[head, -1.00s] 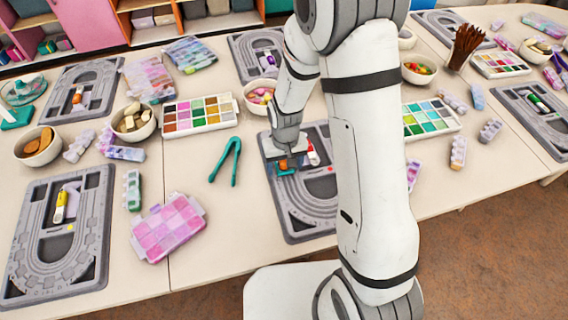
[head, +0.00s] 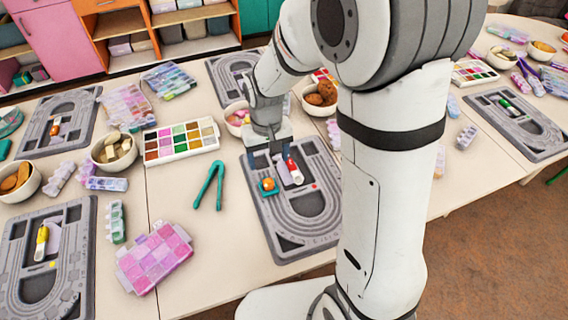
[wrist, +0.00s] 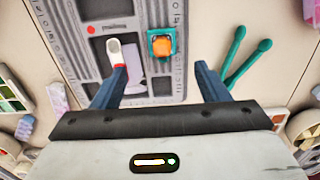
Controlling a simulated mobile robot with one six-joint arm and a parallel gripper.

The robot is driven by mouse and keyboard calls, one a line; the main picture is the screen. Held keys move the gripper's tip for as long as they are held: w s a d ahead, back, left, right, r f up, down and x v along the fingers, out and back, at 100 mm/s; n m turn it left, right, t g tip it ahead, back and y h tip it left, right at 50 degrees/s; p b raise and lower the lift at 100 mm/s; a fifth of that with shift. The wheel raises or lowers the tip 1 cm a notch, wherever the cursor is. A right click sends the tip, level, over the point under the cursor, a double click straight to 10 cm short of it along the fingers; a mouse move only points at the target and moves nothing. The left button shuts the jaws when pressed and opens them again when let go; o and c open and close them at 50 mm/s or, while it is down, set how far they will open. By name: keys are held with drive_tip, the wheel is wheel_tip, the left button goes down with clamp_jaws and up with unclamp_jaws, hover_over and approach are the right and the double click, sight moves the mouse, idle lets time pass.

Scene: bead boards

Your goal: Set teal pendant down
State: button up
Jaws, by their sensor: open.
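The teal pendant (head: 268,187), a small teal square with an orange centre, lies on the left part of the middle grey bead board (head: 300,232). In the wrist view, the pendant (wrist: 161,45) lies flat near the edge of the board (wrist: 72,45), ahead of the gap between my fingers. My gripper (head: 272,158) is open and empty above the board; its two blue fingers (wrist: 162,72) are apart and clear of the pendant. A white tube with a red part (head: 293,172) lies to the right of the pendant, in the board's recess.
Teal tweezers (head: 209,186) lie left of the board. A paint palette (head: 181,140), a bowl of pale pieces (head: 114,152) and a pink bead box (head: 153,258) stand further left. Bare table shows between the tweezers and the pink box.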

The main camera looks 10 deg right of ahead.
drive_tip(key=s+d+r+m+t, duration=0.1)
drive_tip(key=s+d+r, duration=0.4)
drive_tip(key=s+r, duration=0.1)
drive_tip(key=s+d+r+m+t, duration=0.1)
drive_tip(key=s+d+r, duration=0.4)
drive_tip(key=s, duration=0.4)
drive_tip(key=shift+r+t, duration=0.3)
drive_tip(key=shift+r, duration=0.2)
drive_tip(key=shift+d, duration=0.15)
